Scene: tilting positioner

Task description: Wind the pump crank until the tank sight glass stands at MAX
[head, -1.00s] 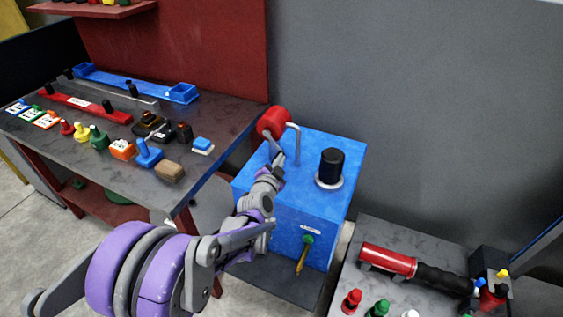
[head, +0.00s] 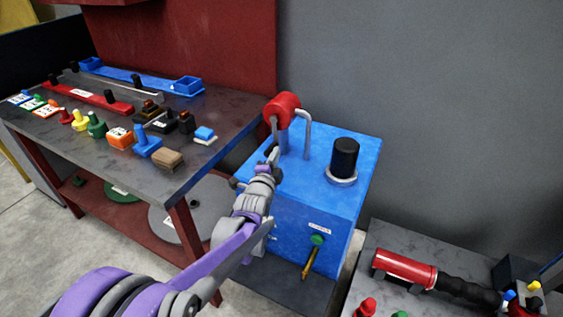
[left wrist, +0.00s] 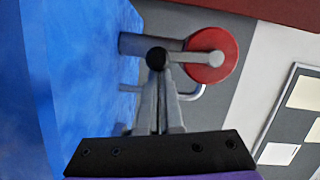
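The blue tank box (head: 320,195) stands right of the workbench. The pump's red disc (head: 284,108) is at its upper left, with a grey crank arm. In the left wrist view the crank arm runs from the red disc (left wrist: 222,72) to a black knob (left wrist: 156,59). My left gripper (head: 272,160) reaches the crank from below. In the left wrist view its two fingers (left wrist: 158,85) come together at the black knob and look shut on it. I cannot make out a sight glass level or a MAX mark. My right gripper is not in view.
A black cylinder (head: 344,158) on a pale ring and a grey bent pipe (head: 305,130) rise from the box. A green knob with a yellow spout (head: 313,253) is on its front. The cluttered workbench (head: 75,140) is left; a low table (head: 390,250) is right.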

